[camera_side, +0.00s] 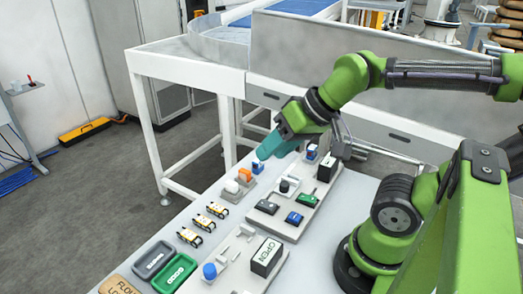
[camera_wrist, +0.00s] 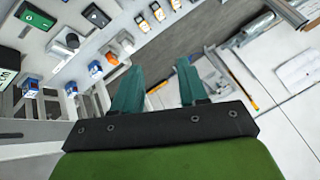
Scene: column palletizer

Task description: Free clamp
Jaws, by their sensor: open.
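My gripper (camera_side: 268,150) has two teal fingers, held above the far part of the light table. The fingers also show in the wrist view (camera_wrist: 158,72), spread apart with nothing between them. I cannot tell for sure which part is the clamp. Near the fingertips in the side view are a blue piece (camera_side: 257,167), an orange block (camera_side: 245,174) and a rounded white piece (camera_side: 232,187) on a small base. The orange block (camera_wrist: 111,57) and the white piece (camera_wrist: 124,39) lie left of the fingers in the wrist view.
Several yellow-and-white parts (camera_side: 204,222) lie in a row on the table. A grey tray (camera_side: 142,265), a green tray (camera_side: 162,286), an OPEN block (camera_side: 267,257) and a blue knob (camera_side: 210,271) stand nearer. A board holds a green part (camera_side: 306,199). A white-legged frame (camera_side: 150,140) stands behind.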

